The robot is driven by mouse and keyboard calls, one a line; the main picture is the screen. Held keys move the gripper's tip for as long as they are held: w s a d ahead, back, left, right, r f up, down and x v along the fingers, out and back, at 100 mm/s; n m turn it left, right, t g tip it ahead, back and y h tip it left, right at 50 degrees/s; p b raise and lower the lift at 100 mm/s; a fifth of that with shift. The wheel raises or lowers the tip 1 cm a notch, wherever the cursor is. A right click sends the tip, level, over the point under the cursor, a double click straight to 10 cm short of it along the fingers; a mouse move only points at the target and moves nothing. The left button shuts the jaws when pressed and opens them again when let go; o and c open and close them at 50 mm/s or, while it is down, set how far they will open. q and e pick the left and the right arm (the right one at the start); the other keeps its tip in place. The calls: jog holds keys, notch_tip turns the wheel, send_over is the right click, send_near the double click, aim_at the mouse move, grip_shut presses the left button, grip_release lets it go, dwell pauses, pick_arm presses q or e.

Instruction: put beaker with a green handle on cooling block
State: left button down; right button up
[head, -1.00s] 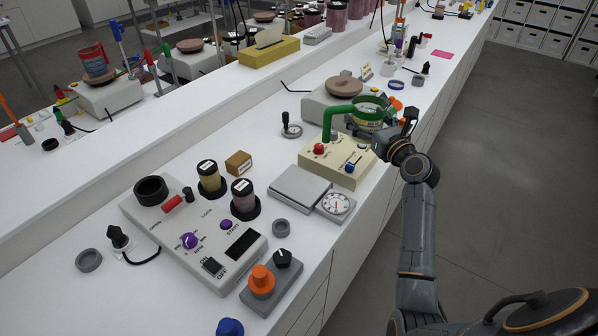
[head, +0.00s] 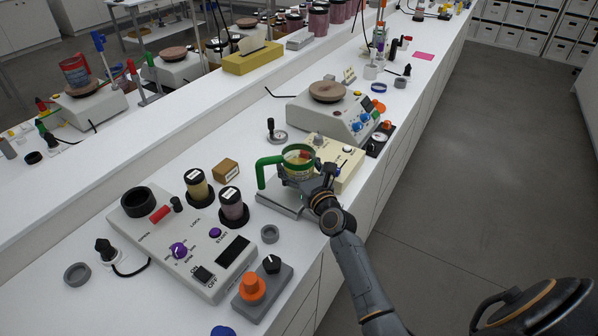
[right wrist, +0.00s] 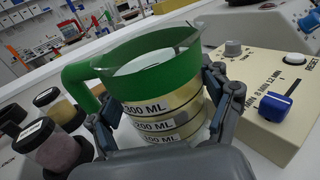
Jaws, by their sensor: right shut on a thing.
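The beaker with a green handle (head: 299,160) has a green rim and clear walls with yellowish bands. It is roughly upright, handle to the left. In the right wrist view the beaker (right wrist: 160,100) shows volume marks. My right gripper (head: 310,183) is shut around its body; its fingers flank it in the right wrist view (right wrist: 166,115). A flat grey slab (head: 272,201), which looks like the cooling block, lies below the beaker, largely hidden by beaker and gripper. I cannot tell whether they touch. My left gripper is not in view.
A cream timer box (head: 346,158) stands just behind the beaker; a hotplate (head: 318,112) is beyond it. A grey ring (head: 270,234) lies near the slab.

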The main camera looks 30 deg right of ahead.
jog(key=shift+d+f, duration=0.15)
jog(key=shift+f, duration=0.5)
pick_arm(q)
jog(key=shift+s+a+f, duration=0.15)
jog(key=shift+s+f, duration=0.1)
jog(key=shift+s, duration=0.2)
pick_arm(e)
jog(key=shift+d+f, duration=0.1)
jog(key=shift+f, duration=0.25)
jog(key=shift+f, duration=0.1)
jog(key=o, duration=1.5)
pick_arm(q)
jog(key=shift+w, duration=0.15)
pick_arm(e)
jog(key=shift+o, duration=0.2)
jog(key=shift+s, duration=0.15)
jog(key=s, duration=0.4)
jog(key=s+b, duration=0.1)
jog(key=s, duration=0.3)
jog(key=s+a, duration=0.1)
jog(key=s, duration=0.2)
jog(key=shift+s, duration=0.4)
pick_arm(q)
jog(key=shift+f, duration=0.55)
